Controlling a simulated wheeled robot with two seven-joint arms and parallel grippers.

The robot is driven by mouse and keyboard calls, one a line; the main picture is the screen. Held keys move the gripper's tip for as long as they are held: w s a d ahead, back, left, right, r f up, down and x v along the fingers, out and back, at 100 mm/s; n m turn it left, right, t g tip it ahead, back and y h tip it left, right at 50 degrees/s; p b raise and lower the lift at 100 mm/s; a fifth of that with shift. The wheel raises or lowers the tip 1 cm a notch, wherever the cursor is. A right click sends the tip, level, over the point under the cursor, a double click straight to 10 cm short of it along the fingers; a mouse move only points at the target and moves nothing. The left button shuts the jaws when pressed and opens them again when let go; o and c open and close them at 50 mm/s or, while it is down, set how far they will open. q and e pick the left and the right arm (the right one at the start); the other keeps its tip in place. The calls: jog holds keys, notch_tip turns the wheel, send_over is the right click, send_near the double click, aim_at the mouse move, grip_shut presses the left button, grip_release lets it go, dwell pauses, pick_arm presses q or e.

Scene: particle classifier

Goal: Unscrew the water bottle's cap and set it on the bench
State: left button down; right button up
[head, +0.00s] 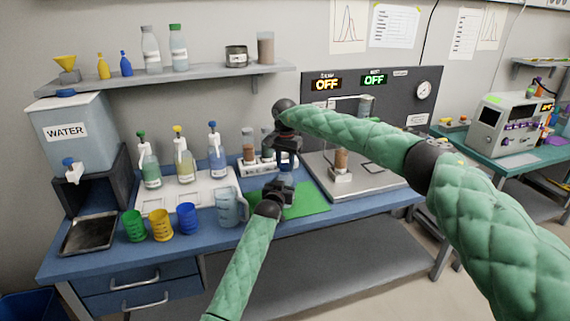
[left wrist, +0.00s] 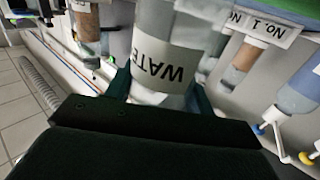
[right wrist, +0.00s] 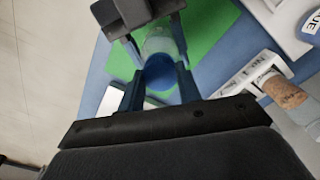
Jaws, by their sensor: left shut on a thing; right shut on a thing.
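The water bottle (left wrist: 165,60), clear with a white WATER label, stands over the green mat (head: 312,200) in the head view, mostly hidden by my grippers. My left gripper (head: 279,190) is shut on its body from the front; the label shows between the fingers in the left wrist view. My right gripper (head: 287,155) is above it, shut on the blue cap (right wrist: 160,72). In the right wrist view the cap is between the fingers, in line with the bottle. I cannot tell whether cap and bottle still touch.
A clear jug (head: 230,208) stands just left of my left gripper. A rack of corked vials (head: 256,163) is behind the bottle. Coloured beakers (head: 162,224) stand left. A grey plate device (head: 350,182) is to the right. The blue bench front (head: 330,218) is bare.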

aim_at(285, 165)
jog(key=shift+r, duration=1.15)
dwell(0.7)
jog(key=shift+r, duration=2)
pick_arm(q)
jog(key=shift+c, duration=2.3)
grip_release()
